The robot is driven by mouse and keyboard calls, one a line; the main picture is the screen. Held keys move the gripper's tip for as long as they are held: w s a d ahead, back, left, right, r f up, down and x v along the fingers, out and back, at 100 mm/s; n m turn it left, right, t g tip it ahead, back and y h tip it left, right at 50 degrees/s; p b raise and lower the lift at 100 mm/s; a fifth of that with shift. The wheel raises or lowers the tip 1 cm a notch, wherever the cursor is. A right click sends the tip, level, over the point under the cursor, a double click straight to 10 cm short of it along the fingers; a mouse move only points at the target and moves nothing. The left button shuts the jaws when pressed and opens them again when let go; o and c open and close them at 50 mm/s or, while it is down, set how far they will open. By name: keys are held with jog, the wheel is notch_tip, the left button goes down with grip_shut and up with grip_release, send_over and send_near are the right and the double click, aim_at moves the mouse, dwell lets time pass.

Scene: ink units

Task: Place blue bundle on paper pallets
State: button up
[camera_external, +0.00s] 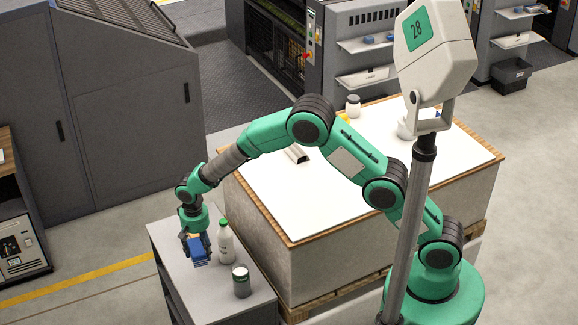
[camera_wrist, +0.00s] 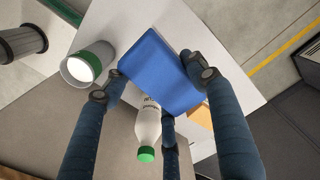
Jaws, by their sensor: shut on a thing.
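The blue bundle (camera_external: 197,249) is at my gripper (camera_external: 196,240), over the grey side table at the lower left. In the wrist view the blue bundle (camera_wrist: 160,75) lies between the fingers of my gripper (camera_wrist: 160,82), which is shut on it. I cannot tell whether its underside touches the table. The paper pallets (camera_external: 330,180) are the large stack with a white top and wooden edges, right of the side table, with a few things on top.
A white bottle with a green cap (camera_external: 226,243) stands close to the right of my gripper. A green and white jar (camera_external: 241,281) stands nearer the front of the side table (camera_external: 168,240). A grey block (camera_external: 296,154), a white jar (camera_external: 353,106) and a white container (camera_external: 405,128) sit on the pallet stack.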

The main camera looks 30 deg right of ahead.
notch_tip(320, 180, up, 23)
jog(key=w+d+n+p, duration=0.25)
jog(key=d+n, duration=0.75)
jog(key=d, duration=1.1)
jog(key=s+d+n+p, duration=0.2)
jog(key=s+d+n, duration=0.3)
jog(key=d, duration=0.5)
jog(key=s+d+n+p, duration=0.2)
jog(key=d+n, duration=0.5)
jog(key=d, duration=0.3)
notch_tip(320, 180, down, 6)
jog(key=shift+d+r, duration=0.15)
jog(key=shift+r, duration=0.05)
jog(key=shift+f, duration=0.1)
jog(key=p, duration=0.2)
send_over(276, 182)
jog(key=shift+f, duration=0.75)
jog(key=shift+s, duration=0.1)
